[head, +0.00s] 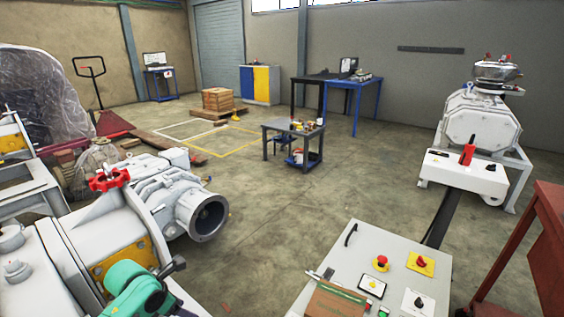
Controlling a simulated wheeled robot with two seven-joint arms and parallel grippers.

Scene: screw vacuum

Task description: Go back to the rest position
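A teal and black jointed part (155,287) comes in at the bottom left edge, in front of the large grey pump. It looks like the wrist end of my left arm, with dark parts at its tip. I cannot make out two fingers there or whether they are open or shut, and no held thing shows. The grey pump (185,195) has a red handwheel (109,180) and a round open port facing right. I cannot tell if the teal part touches the pump. My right gripper is not in view.
A white control panel (345,240) with an emergency button (380,263) and a brown box (335,301) stands at the bottom centre. A white control box (465,172) and red table (545,230) are at right. The floor between pump and panel is clear.

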